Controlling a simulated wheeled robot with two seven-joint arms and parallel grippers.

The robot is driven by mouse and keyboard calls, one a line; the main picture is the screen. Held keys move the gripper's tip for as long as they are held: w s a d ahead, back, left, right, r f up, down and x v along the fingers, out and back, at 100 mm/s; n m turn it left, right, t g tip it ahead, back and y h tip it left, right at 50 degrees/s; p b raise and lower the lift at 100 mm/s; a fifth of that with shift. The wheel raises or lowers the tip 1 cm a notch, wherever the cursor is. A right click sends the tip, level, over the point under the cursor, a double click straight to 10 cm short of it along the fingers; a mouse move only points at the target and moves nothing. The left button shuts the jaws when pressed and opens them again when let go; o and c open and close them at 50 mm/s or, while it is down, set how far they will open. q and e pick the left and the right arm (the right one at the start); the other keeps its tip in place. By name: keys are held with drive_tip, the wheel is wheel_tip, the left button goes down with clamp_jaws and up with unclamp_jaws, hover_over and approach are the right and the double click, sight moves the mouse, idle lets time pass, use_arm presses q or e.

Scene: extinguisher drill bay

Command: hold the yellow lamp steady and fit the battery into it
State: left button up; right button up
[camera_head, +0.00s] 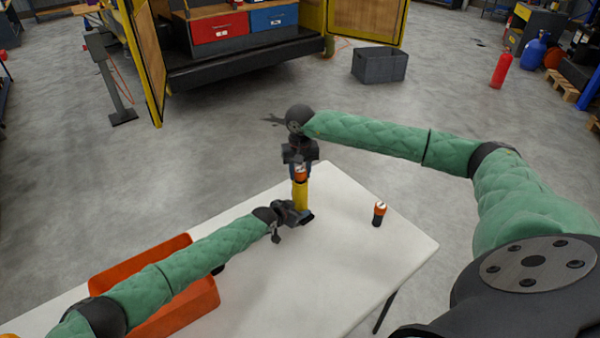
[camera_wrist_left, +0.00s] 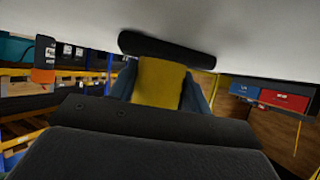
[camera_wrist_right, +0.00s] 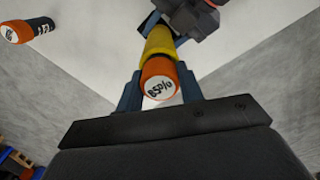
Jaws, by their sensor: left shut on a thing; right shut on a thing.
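The yellow lamp (camera_head: 300,196) stands upright on the white table. My left gripper (camera_head: 297,214) is shut around its lower part; the left wrist view shows the yellow body (camera_wrist_left: 158,82) between the fingers and a black end (camera_wrist_left: 165,48) against the table. My right gripper (camera_head: 300,168) is above the lamp, shut on an orange battery (camera_head: 300,176). In the right wrist view the battery's labelled white end (camera_wrist_right: 160,88) faces the camera, in line with the yellow lamp (camera_wrist_right: 159,42). The battery's lower part is hidden, so I cannot tell how deep it sits.
A second orange and black battery (camera_head: 379,213) stands on the table (camera_head: 345,265) to the right, also in the right wrist view (camera_wrist_right: 27,30). An orange tray (camera_head: 170,318) lies at the left, partly behind my left arm. The table's right part is otherwise clear.

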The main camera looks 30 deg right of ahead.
drive_tip(key=o, duration=1.2)
drive_tip(key=shift+r, duration=0.1)
wheel_tip(320, 180, up, 12)
drive_tip(key=shift+f, duration=0.1)
use_arm(q)
drive_tip(key=o, duration=0.8)
